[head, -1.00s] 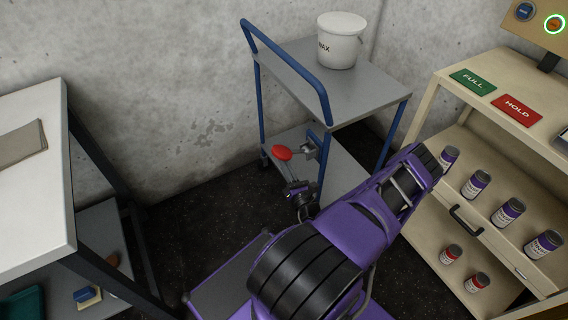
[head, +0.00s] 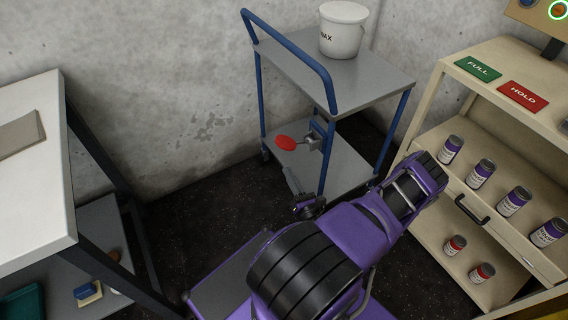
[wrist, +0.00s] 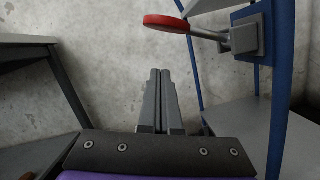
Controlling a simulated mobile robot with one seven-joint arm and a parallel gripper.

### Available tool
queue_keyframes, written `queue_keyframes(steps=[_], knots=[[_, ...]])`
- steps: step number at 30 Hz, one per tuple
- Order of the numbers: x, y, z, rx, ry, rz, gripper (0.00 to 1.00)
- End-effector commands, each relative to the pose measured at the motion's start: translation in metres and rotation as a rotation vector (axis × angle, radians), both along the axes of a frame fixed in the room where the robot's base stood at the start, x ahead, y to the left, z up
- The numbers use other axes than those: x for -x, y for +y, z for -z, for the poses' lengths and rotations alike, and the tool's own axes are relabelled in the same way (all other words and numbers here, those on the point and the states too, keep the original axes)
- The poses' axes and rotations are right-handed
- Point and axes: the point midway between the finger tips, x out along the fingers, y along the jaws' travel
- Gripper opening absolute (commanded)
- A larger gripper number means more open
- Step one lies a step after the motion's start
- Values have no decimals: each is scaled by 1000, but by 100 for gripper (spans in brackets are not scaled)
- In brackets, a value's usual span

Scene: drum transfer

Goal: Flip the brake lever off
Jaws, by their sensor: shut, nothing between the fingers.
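The brake lever is a red round paddle (head: 286,143) on a short grey stem, fixed to a grey bracket (head: 316,136) on the blue post of the trolley. It sticks out to the left of the post. In the wrist view the red paddle (wrist: 167,23) is at the top, with its stem running right to the bracket. My gripper (wrist: 160,73) is shut and empty, its fingertips below the paddle and apart from it in that view. In the head view my gripper (head: 291,174) is below the paddle, partly hidden by my arm.
The trolley (head: 375,80) carries a white wax bucket (head: 342,32) on its top shelf. A beige shelf unit (head: 430,140) with several jars stands at the right. A white-topped table (head: 35,190) stands at the left. Dark floor is open between the table and trolley.

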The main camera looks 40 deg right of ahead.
Motion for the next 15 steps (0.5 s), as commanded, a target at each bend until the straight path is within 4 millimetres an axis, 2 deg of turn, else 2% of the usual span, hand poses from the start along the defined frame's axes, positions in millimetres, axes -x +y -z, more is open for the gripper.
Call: queue_keyframes(steps=[1, 6, 10, 15], knots=[[11, 4, 2, -3, 1, 3, 0], [36, 13, 9, -2, 0, 1, 0], [46, 16, 11, -1, 0, 1, 0], [49, 17, 11, -1, -1, 0, 0]])
